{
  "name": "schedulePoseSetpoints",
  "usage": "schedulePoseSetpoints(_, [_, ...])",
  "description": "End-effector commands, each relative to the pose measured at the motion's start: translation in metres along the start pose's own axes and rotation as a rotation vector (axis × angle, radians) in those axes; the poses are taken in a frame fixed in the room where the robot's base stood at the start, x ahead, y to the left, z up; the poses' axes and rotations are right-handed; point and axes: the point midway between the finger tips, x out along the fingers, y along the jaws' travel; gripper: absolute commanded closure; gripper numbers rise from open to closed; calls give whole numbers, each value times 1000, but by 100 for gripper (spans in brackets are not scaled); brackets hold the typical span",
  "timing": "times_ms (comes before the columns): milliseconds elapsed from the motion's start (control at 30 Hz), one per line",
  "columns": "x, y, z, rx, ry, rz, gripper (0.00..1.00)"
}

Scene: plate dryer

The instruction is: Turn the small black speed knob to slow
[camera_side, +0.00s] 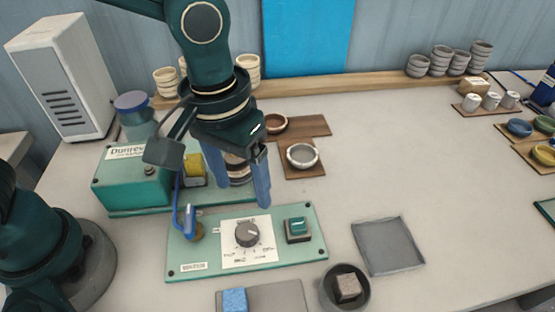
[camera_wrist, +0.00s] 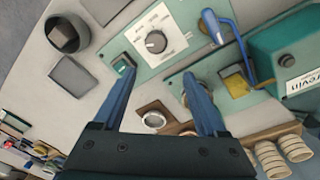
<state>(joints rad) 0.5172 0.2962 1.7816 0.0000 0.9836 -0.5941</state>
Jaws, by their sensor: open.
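The small black speed knob (camera_side: 246,234) sits on a white dial plate (camera_side: 262,257) in the middle of a pale green control panel (camera_side: 187,257). It also shows in the wrist view (camera_wrist: 156,42), upper middle. Its pointer mark is too small to read surely. My gripper (camera_side: 236,192) has two blue fingers, open and empty. In the side view it hangs above the back edge of the panel, behind and above the knob, touching nothing that I can tell. In the wrist view the fingertips of my gripper (camera_wrist: 168,80) point toward the panel, with the knob beyond and between them.
A blue lever (camera_side: 188,220) stands left of the dial, and a green rocker switch (camera_side: 298,227) right of it. The green dryer unit (camera_side: 130,185) is behind left. A dark bowl (camera_side: 346,288), a blue block (camera_side: 234,300) and an empty grey tray (camera_side: 388,246) lie nearby.

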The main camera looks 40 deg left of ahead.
Motion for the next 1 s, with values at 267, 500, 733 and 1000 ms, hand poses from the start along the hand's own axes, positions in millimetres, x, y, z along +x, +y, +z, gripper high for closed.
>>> schedulePoseSetpoints(267, [31, 12, 20, 78, -72, -45, 26])
schedulePoseSetpoints(500, [60, 10, 22, 77, -72, -46, 26])
schedulePoseSetpoints(733, [75, 9, 23, 77, -69, -43, 26])
schedulePoseSetpoints(1000, [75, 10, 22, 76, -67, -42, 41])
